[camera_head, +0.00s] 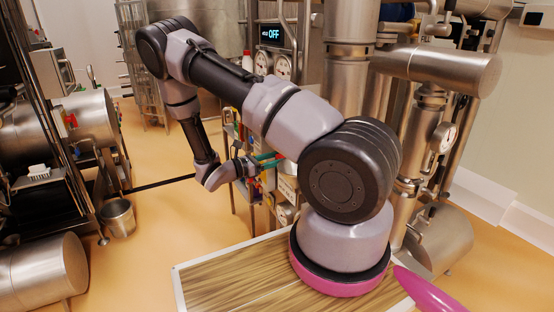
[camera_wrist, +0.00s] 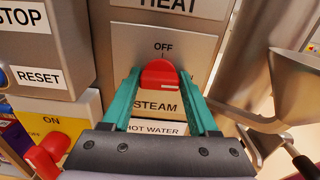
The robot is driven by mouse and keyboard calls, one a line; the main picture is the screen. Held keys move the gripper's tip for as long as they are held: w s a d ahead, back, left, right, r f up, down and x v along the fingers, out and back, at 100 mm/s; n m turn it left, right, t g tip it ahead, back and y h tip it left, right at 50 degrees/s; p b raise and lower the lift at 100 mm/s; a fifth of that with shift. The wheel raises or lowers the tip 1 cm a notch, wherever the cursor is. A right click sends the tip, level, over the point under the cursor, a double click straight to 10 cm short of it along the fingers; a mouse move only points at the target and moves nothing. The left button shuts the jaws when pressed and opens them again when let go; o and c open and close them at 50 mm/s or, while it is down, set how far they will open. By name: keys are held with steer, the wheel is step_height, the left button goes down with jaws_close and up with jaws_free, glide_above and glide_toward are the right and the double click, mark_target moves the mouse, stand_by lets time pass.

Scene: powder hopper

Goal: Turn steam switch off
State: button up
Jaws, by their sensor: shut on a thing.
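The steam switch is a red knob (camera_wrist: 160,73) on a metal panel (camera_wrist: 200,50) in the wrist view. The word OFF is above it and STEAM below it. A small white mark shows at the knob's lower edge. My gripper (camera_wrist: 161,82) has its two teal fingers on either side of the knob, shut on it. In the head view my gripper (camera_head: 268,159) reaches the control panel beyond my arm, and the knob is too small to tell there.
A HOT WATER label (camera_wrist: 155,128) lies below, partly hidden by my gripper. Another red switch (camera_wrist: 45,155) sits lower left by a yellow ON panel (camera_wrist: 50,118). STOP and RESET labels are on a grey box (camera_wrist: 45,50). A metal pipe (camera_wrist: 245,118) is close on the right.

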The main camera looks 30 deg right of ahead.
steer(key=n, duration=0.4)
steer(key=shift+w, duration=0.1)
steer(key=n, duration=0.4)
steer(key=shift+n, duration=0.4)
steer(key=n, duration=0.4)
steer(key=shift+w+f+n, duration=0.1)
steer(key=shift+f+n, duration=0.05)
steer(key=shift+n, duration=2.15)
steer(key=shift+f, duration=0.1)
steer(key=o, duration=1.4)
